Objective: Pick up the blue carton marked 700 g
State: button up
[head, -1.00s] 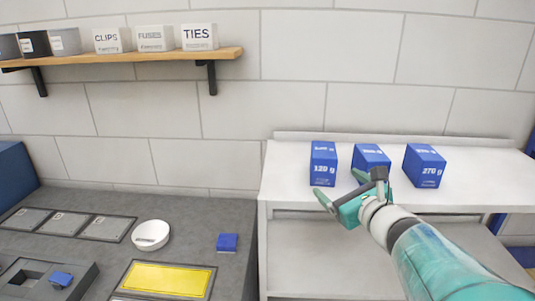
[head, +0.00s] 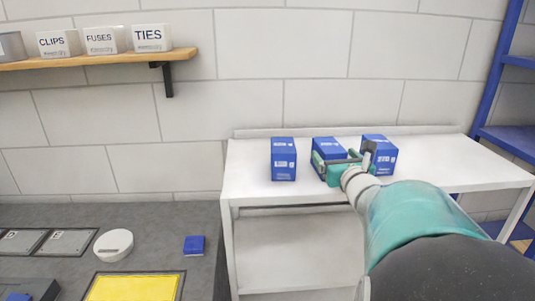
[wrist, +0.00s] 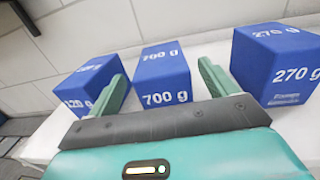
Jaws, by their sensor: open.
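The blue carton marked 700 g (wrist: 166,72) is the middle of three blue cartons on a white table. In the head view this carton (head: 326,147) is partly covered by my gripper (head: 343,157). In the wrist view my gripper (wrist: 163,72) is open and empty, its green fingers spread to the left and right of the 700 g carton. The carton stands upright ahead of the palm, with a gap to it. I cannot tell how far the fingertips reach along its sides.
The blue 120 g carton (head: 283,160) stands left and the 270 g carton (head: 384,163) right, both near my fingers. The white table (head: 455,165) is clear at its right end. A tiled wall is behind. A grey counter (head: 60,215) is left; blue shelving (head: 490,100) is right.

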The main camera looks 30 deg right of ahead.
aim_at(330, 145)
jog(key=x, duration=0.5)
jog(key=shift+d+f, duration=0.1)
jog(key=shift+f, duration=0.05)
jog(key=c, duration=1.6)
